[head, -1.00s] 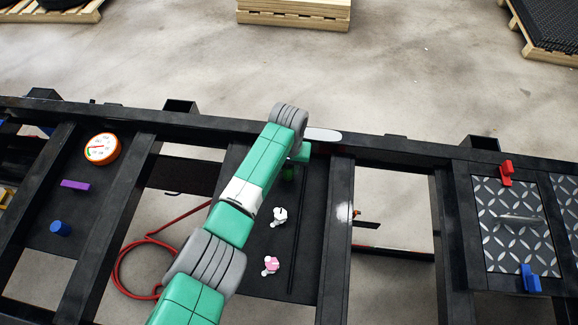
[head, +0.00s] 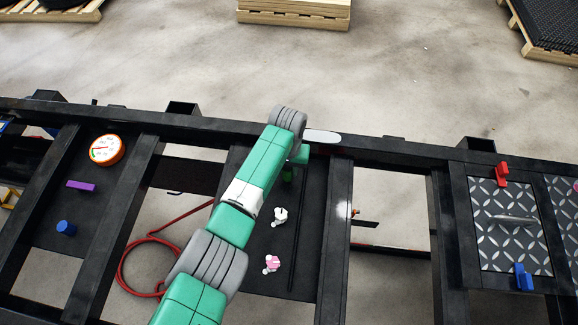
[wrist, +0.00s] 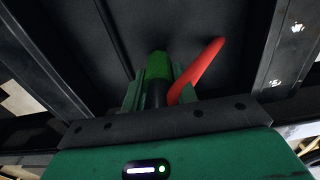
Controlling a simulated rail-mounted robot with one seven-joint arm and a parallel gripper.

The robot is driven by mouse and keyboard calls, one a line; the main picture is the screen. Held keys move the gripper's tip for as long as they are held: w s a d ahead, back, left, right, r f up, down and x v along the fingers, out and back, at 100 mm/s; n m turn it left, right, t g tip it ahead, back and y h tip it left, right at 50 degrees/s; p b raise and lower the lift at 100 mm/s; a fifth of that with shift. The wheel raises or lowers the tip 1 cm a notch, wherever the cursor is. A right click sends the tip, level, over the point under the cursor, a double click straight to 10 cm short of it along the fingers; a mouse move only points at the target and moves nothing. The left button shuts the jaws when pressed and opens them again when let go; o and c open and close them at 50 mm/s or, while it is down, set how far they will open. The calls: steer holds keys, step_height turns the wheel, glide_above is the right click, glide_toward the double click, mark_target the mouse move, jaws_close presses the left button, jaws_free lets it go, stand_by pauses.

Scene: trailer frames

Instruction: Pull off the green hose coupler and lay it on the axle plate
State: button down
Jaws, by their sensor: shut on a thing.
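My gripper (wrist: 159,92) points down at the dark panel beneath it, and its two green fingers are shut on the green hose coupler (wrist: 158,66). A dark cylindrical part shows below the coupler between the fingers. In the head view my arm hides most of the gripper; a bit of green, perhaps the coupler (head: 287,174), shows under the wrist. I cannot tell whether the coupler is still seated. Dark plates lie between the frame rails, one at left (head: 50,205) and one under my arm (head: 255,275); I cannot tell which is the axle plate.
A red curved piece (wrist: 203,66) is close beside the right finger. White (head: 280,216) and pink (head: 271,263) fittings stand near a thin dark rod. A gauge (head: 106,150), purple block (head: 81,186) and blue knob (head: 66,228) sit at left. A red hose (head: 130,270) loops below.

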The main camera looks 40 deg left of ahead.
steer(key=shift+w+r, duration=0.1)
steer(key=shift+r, duration=0.35)
steer(key=shift+r+p, duration=1.6)
steer(key=shift+p, duration=0.15)
